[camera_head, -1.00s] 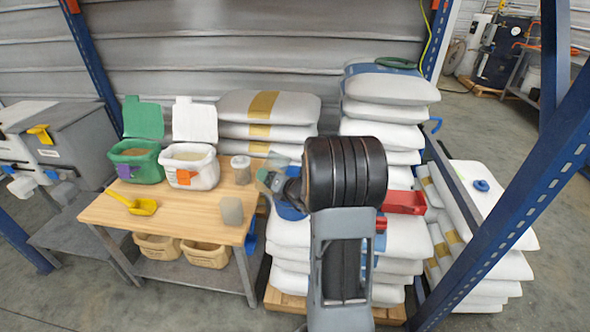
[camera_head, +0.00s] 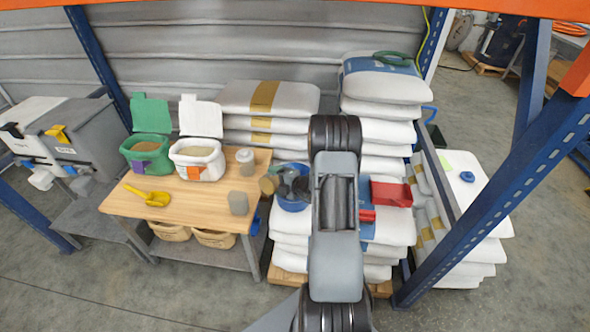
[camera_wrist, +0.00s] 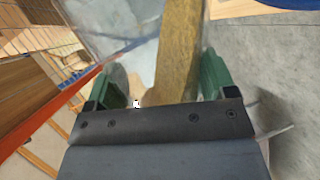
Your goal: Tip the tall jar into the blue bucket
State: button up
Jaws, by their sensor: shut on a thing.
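The tall jar is clear with tan material inside. In the wrist view the jar (camera_wrist: 120,28) lies between the green fingers of my gripper (camera_wrist: 166,82), and the tan material (camera_wrist: 180,50) runs as a band along one side. In the head view my gripper (camera_head: 288,178) is shut on the jar, which appears tilted, with a tan round end (camera_head: 268,185) at the left. The blue bucket (camera_head: 292,203) stands on the sacks just below, partly covered by the gripper and jar. I cannot tell whether any material has left the jar.
The wooden table (camera_head: 190,213) at left holds a green bin (camera_head: 148,165), a white bin (camera_head: 200,172), a yellow scoop (camera_head: 150,196), a lidded jar (camera_head: 245,160) and a grey container (camera_head: 238,203). A red scoop (camera_head: 390,193) lies on sacks right of my arm. A blue post (camera_head: 500,190) stands at right.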

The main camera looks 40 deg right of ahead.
jog(key=shift+w+d+r+m+y+p, duration=0.15)
jog(key=shift+d+r+m+y+p, duration=0.3)
jog(key=shift+r+m+p, duration=0.45)
jog(key=shift+f, duration=0.2)
jog(key=shift+f, duration=0.1)
